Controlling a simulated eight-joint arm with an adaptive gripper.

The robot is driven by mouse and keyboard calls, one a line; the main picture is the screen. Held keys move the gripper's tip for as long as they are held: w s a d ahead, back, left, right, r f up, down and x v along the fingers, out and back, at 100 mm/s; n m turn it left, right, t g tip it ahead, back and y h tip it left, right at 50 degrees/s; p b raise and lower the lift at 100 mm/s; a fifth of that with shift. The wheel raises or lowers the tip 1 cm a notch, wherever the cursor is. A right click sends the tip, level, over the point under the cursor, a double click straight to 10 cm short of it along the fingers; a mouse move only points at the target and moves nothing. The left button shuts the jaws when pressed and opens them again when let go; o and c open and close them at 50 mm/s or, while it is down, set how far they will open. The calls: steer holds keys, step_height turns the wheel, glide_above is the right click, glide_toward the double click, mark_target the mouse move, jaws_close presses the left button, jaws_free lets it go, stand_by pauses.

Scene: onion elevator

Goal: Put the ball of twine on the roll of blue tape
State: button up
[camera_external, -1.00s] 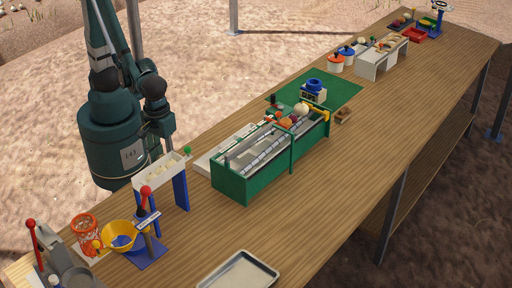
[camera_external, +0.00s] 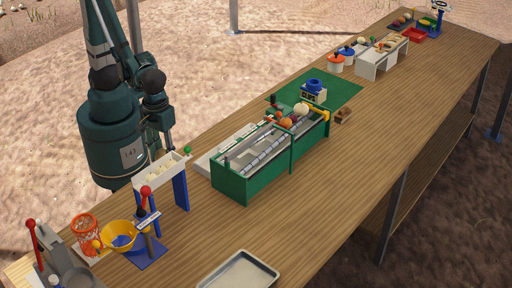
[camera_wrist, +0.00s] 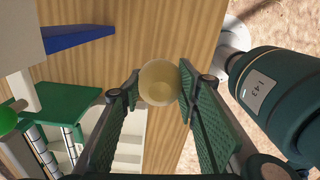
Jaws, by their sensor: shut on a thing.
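My gripper (camera_wrist: 158,88) is shut on a pale yellow round ball (camera_wrist: 159,84), held between its two green ribbed finger pads in the wrist view. The ball looks smooth, and I cannot tell for sure that it is the twine. In the external view my gripper is behind the white rack, and the held ball is hidden. A blue ring, which looks like the roll of blue tape (camera_external: 314,85), lies on a small white device on the green mat, well to the right of my gripper.
The white rack on blue legs (camera_external: 162,170) stands close to my gripper. The green roller trough (camera_external: 245,181) holds several round items, including a pale ball (camera_external: 301,109), between my gripper and the blue ring. A metal tray (camera_external: 240,274) lies at the front. The table's right front is clear.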

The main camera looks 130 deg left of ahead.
mark_target(163, 151)
steer(key=shift+r, duration=0.15)
stand_by(0.3)
step_height(163, 151, up, 15)
steer(key=w+a+r+n+p, duration=0.2)
steer(key=w+a+n, duration=0.1)
steer(key=w+a, duration=0.45)
steer(key=w+a+r+n+p, duration=0.2)
steer(key=w+a, duration=0.4)
steer(key=a, duration=0.3)
steer(key=w+a+n+p, duration=0.1)
steer(key=w+a+n, duration=0.15)
steer(key=a, duration=0.85)
steer(key=w+a+n+p, duration=0.2)
steer(key=w+a, duration=0.2)
steer(key=a, duration=0.6)
steer(key=s+a+f+n+p, duration=0.1)
steer(key=s+a+n, duration=0.1)
steer(key=a, duration=1.2)
steer(key=s+a+f+n+p, duration=0.1)
steer(key=a+n+p, duration=0.15)
steer(key=a, duration=1.15)
steer(key=s+a+f+n+p, duration=0.1)
steer(key=s+a, duration=0.3)
steer(key=a, duration=0.4)
steer(key=s+a+f+n, duration=0.2)
steer(key=s+a, duration=0.2)
steer(key=a, duration=0.3)
steer(key=shift+f, duration=2.15)
